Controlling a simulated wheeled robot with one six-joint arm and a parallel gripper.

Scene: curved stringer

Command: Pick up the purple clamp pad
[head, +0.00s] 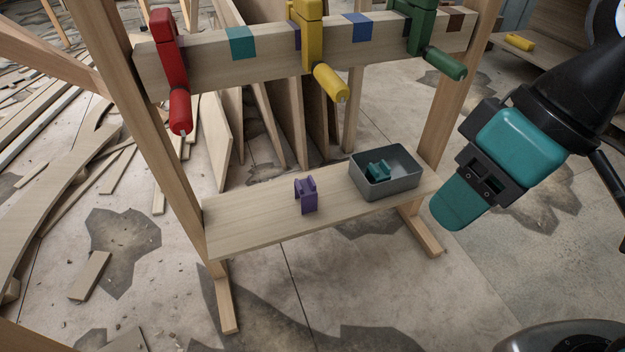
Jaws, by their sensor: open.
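The purple clamp pad (306,195) stands upright near the middle of the low wooden shelf (240,221), with a notch at its top. It is left of the grey bin and apart from it. My gripper (463,204), teal and black, hangs at the right of the head view. It is open and clear of the pad, to its right, beyond the bin and the shelf's right end. I see it from one side, so the space between its fingers is not clear.
The grey bin (402,186) on the shelf holds a teal pad (376,170). Above, red (169,62), yellow (309,35) and green (424,30) clamps hang on a beam (270,68). Wooden posts flank the shelf. Boards lean behind it. Open floor lies in front.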

